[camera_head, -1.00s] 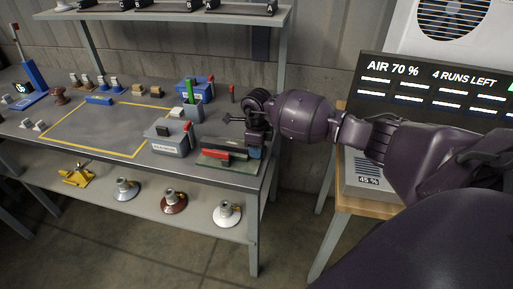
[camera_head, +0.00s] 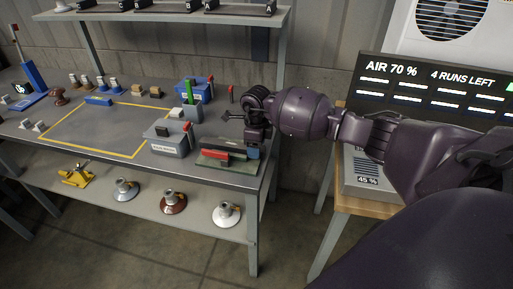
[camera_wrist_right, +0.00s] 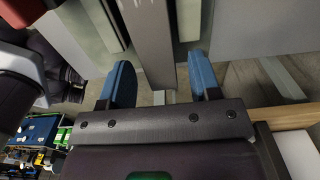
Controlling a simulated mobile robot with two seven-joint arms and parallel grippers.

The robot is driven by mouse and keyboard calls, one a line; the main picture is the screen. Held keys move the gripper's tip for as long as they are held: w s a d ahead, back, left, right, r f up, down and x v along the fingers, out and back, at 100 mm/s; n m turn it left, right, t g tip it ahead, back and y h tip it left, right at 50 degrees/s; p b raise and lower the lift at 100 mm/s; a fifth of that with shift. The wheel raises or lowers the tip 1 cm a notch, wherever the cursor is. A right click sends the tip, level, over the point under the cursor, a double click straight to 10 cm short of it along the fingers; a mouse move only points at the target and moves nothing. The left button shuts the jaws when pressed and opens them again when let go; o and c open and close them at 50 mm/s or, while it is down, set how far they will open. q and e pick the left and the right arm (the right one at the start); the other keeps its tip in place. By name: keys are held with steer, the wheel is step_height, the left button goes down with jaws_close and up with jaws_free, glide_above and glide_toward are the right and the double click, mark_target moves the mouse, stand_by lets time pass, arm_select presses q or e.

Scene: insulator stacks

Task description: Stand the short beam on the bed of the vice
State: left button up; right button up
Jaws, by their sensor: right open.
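My right gripper (camera_head: 253,151) points down at the right end of a low green-based fixture (camera_head: 213,167) on the bench's near right corner. In the right wrist view its blue fingers (camera_wrist_right: 164,85) are open, with the end of a grey bar (camera_wrist_right: 150,40) between them, not gripped. A dark bar (camera_head: 224,144) and a red block (camera_head: 214,154) show on the fixture in the head view. I cannot tell which piece is the short beam, or surely which fixture is the vice. My left gripper is out of view.
A grey labelled box (camera_head: 170,147) stands just left of the fixture, with a green upright block (camera_head: 189,92) behind. A blue bar (camera_head: 98,101) lies at the far edge of the yellow-outlined area (camera_head: 85,125), which is otherwise mostly clear. An upper shelf (camera_head: 150,15) hangs behind.

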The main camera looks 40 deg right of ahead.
step_height(320, 180, up, 10)
steer(key=s+a+f+m+t+y, duration=0.2)
steer(key=s+a+f+m+y, duration=0.15)
steer(key=s+a+y, duration=0.55)
steer(key=s+a+f+m+t+y, duration=0.25)
steer(key=a+m+y, duration=0.35)
steer(key=a, duration=0.8)
steer(key=s+d+f+m+t+h, duration=0.2)
steer(key=s+d+f+m+h, duration=0.2)
steer(key=m, duration=0.7)
steer(key=s+d+f+m+t+h, duration=0.2)
steer(key=s+d+f+m+h, duration=0.2)
steer(key=m, duration=0.7)
steer(key=s+d+f+m+t+h, duration=0.2)
steer(key=s+d+f+m+h, duration=0.2)
steer(key=s+f+m+h, duration=0.3)
steer(key=s+m, duration=0.3)
steer(key=m, duration=0.1)
steer(key=shift+s+d+f+p, duration=0.2)
steer(key=shift+s+p, duration=0.1)
steer(key=shift+p, duration=0.1)
